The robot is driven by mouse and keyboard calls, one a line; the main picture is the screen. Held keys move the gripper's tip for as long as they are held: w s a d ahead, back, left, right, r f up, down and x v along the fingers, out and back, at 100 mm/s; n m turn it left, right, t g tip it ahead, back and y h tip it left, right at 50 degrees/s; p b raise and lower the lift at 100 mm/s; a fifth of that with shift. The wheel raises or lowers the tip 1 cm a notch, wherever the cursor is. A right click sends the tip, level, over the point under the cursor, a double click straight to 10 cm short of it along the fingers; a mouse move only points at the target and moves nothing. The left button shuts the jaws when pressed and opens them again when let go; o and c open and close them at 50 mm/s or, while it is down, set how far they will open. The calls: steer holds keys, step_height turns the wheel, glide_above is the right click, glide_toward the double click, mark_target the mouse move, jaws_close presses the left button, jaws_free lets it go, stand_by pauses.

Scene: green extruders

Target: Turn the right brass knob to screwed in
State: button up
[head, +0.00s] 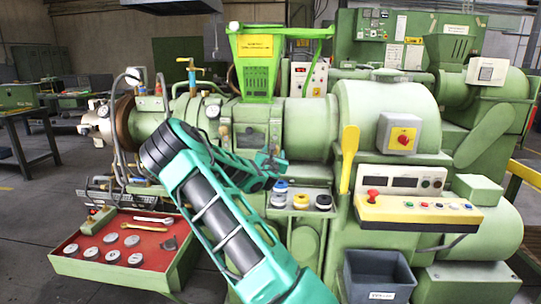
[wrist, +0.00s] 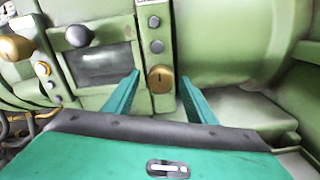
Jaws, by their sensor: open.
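A round brass knob (wrist: 160,79) with a dark slot in its face sits on the green extruder (wrist: 225,45), at the middle of the wrist view. My gripper (wrist: 161,86) is open, with one teal finger on each side of this knob. The fingers look apart from it, and I cannot tell how far the tips are from the panel. A second brass knob (wrist: 15,47) is at the far left of the wrist view. In the head view my gripper (head: 270,162) is at the extruder's front, and the arm and gripper hide much of the panel there.
Below the gripper is a shelf with coloured spools (head: 301,201).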

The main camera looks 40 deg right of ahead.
steer(key=shift+w+d, duration=0.2)
